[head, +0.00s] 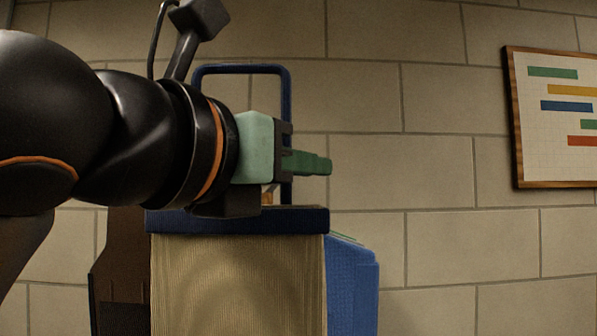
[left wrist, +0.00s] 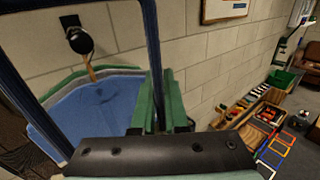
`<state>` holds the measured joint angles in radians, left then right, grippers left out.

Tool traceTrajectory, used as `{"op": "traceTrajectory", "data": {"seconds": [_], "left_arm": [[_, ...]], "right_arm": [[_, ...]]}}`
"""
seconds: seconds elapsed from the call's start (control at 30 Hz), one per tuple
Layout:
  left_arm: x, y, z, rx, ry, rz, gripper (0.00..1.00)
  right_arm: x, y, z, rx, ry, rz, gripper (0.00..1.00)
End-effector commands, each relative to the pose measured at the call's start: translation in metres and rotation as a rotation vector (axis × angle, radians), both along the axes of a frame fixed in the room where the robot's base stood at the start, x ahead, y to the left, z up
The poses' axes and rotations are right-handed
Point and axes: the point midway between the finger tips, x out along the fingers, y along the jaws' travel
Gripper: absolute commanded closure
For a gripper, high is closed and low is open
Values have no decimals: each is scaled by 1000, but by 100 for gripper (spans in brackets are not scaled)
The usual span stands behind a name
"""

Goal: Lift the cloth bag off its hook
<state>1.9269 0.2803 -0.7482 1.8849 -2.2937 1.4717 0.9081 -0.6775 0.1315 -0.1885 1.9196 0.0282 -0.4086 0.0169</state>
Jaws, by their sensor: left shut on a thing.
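The cloth bag (head: 237,285) has a cream ribbed front, a navy top band and a tall navy handle (head: 240,70). My left gripper (head: 310,162) reaches in from the left, its green fingers shut on the handle's right upright. In the left wrist view, the handle (left wrist: 152,45) runs down to the fingers (left wrist: 160,115). A black wall hook (left wrist: 78,38) shows through the handle, with a tan loop (left wrist: 91,72) hanging from it to a blue, green-edged cloth piece (left wrist: 95,110). I cannot tell whether this piece belongs to the cream bag. My right gripper is out of view.
The block wall (head: 400,160) is close behind. A framed chart (head: 553,118) hangs at the right. A dark brown item (head: 120,265) is left of the bag. In the left wrist view, bins of coloured parts (left wrist: 258,118) and a brown chair (left wrist: 303,55) stand to the right.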

Motion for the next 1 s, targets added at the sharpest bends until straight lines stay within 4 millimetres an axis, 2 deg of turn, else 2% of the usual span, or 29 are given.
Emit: {"op": "traceTrajectory", "data": {"seconds": [0.5,0.83,1.0], "left_arm": [[0,0,22,0,0,-1,100],[0,0,21,-1,-1,-1,100],[-8,0,21,0,-2,-2,100]], "right_arm": [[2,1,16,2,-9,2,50],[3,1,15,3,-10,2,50],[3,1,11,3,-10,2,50]]}}
